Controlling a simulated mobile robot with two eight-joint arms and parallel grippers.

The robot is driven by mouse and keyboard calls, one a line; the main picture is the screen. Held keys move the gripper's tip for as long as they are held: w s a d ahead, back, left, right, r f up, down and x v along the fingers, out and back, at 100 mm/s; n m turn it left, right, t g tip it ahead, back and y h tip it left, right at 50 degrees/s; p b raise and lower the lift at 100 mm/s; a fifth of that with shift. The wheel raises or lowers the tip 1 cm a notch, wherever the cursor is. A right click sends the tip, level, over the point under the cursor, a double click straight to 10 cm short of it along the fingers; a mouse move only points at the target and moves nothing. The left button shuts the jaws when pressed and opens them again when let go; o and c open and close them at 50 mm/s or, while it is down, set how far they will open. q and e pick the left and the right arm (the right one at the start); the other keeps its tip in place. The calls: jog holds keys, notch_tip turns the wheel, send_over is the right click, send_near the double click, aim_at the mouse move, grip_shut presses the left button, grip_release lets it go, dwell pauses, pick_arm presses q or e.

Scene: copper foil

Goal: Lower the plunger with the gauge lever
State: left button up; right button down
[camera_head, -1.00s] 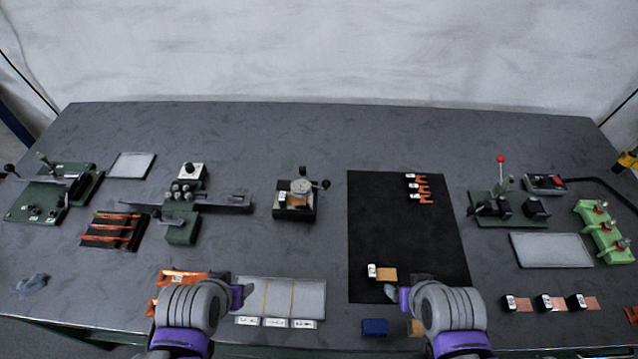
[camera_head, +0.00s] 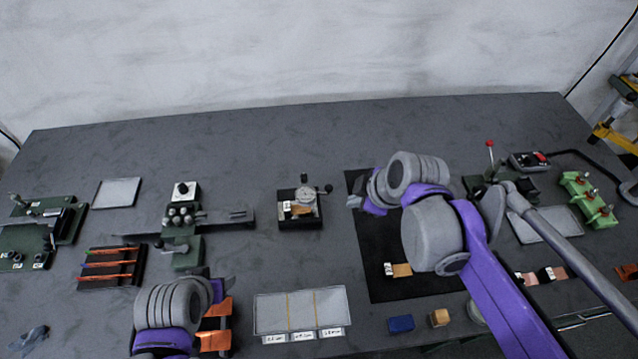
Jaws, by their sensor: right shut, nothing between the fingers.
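The gauge (camera_head: 303,203) stands at the middle of the table, with a round dial on a dark base and a lever with a black knob (camera_head: 328,188) sticking out to its right. A piece of copper foil with a white tag (camera_head: 290,208) sits at the gauge. The plunger is too small to make out. My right gripper (camera_head: 354,202) is to the right of the gauge, apart from the lever, shut and empty. My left gripper (camera_head: 228,284) is low at the left, near orange parts (camera_head: 215,335); its finger state is unclear.
A black mat (camera_head: 390,290) lies under my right arm, with a tagged foil (camera_head: 400,270) on it. A grey tray (camera_head: 270,312) with labels lies in front of the gauge. A green fixture (camera_head: 188,255) stands to its left. Blue (camera_head: 401,324) and tan (camera_head: 439,317) blocks lie in front.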

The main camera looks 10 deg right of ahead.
pick_arm(q)
jog(key=shift+w+a+r, duration=0.15)
jog(key=shift+w+a, duration=0.05)
jog(key=shift+a, duration=0.15)
pick_arm(e)
jog(key=shift+w+a+r+n, duration=0.25)
jog(key=shift+w+a+n, duration=0.05)
jog(key=shift+w+n, duration=0.15)
jog(key=shift+w+a+r+n, duration=0.2)
jog(key=shift+w+a+n, duration=0.15)
jog(key=shift+w, duration=0.1)
jog(key=shift+d, duration=0.1)
pick_arm(q)
jog(key=shift+s+f+b, duration=0.3)
jog(key=shift+f+b, duration=0.2)
jog(key=shift+f, duration=0.3)
jog(key=shift+w+r, duration=0.1)
jog(key=shift+r, duration=0.1)
pick_arm(e)
jog(key=shift+w+d+r+x, duration=0.15)
jog(key=shift+w+x, duration=0.25)
jog(key=shift+x, duration=1.75)
jog(key=shift+w+d+r+x, duration=0.2)
jog(key=shift+w+x, duration=0.2)
jog(key=shift+x, duration=1.75)
jog(key=shift+w+d+r+x, duration=0.15)
jog(key=shift+w+x, duration=0.25)
jog(key=shift+x, duration=1.7)
jog(key=shift+w+d, duration=0.1)
